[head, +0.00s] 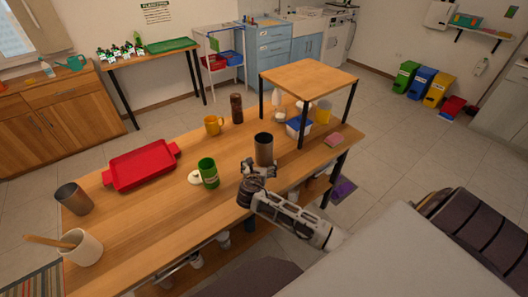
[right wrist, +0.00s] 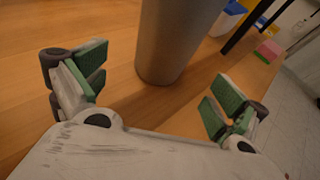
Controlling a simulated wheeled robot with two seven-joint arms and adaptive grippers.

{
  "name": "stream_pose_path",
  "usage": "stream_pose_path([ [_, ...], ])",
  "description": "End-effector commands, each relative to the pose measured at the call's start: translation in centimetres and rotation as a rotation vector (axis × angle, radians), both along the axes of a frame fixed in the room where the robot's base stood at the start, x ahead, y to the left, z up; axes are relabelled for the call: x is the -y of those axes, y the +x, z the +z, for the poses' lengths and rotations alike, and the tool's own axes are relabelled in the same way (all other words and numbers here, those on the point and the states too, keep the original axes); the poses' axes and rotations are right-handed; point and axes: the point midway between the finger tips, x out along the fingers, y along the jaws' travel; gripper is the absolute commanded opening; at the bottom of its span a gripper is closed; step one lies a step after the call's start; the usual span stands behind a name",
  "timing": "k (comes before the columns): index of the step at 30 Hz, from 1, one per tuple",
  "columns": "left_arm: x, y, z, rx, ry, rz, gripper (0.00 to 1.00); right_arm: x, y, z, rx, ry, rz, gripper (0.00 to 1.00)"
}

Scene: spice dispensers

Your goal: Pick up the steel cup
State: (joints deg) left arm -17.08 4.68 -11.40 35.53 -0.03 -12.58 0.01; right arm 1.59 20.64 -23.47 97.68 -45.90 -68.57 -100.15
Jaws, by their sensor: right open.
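A tall grey steel cup (head: 264,148) stands upright on the wooden table, and its lower part fills the upper middle of the right wrist view (right wrist: 178,40). A second, wider-mouthed metal cup (head: 74,199) stands near the table's left end. My right gripper (head: 259,168) is open and empty, just on the near side of the tall cup. In the right wrist view its green-padded fingers (right wrist: 158,85) are spread wide, with the cup beyond and between them, apart from both pads. My left gripper is not in view.
A green can (head: 208,173) and a pale lid (head: 194,178) are left of the tall cup. A raised shelf (head: 308,77) stands to the right. A red tray (head: 142,166) lies left.

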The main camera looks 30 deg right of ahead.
Motion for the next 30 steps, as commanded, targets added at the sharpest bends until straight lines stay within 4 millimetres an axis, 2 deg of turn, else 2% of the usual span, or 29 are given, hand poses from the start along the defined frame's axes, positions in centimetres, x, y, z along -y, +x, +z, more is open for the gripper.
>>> stream_pose_path([
  [6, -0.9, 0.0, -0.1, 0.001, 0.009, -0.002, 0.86, 1.1, 1.3, -0.7, 0.000, -0.001, 0.000, 0.97],
  [16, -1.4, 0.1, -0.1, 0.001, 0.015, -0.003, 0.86, 1.4, 1.5, -0.8, 0.001, 0.000, 0.001, 0.97],
  [23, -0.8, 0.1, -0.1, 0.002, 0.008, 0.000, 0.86, 1.7, 1.8, -0.9, 0.001, -0.001, 0.000, 0.97],
  [30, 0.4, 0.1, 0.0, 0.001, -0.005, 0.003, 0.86, 3.3, 3.2, -1.3, 0.000, -0.001, -0.001, 0.97],
])
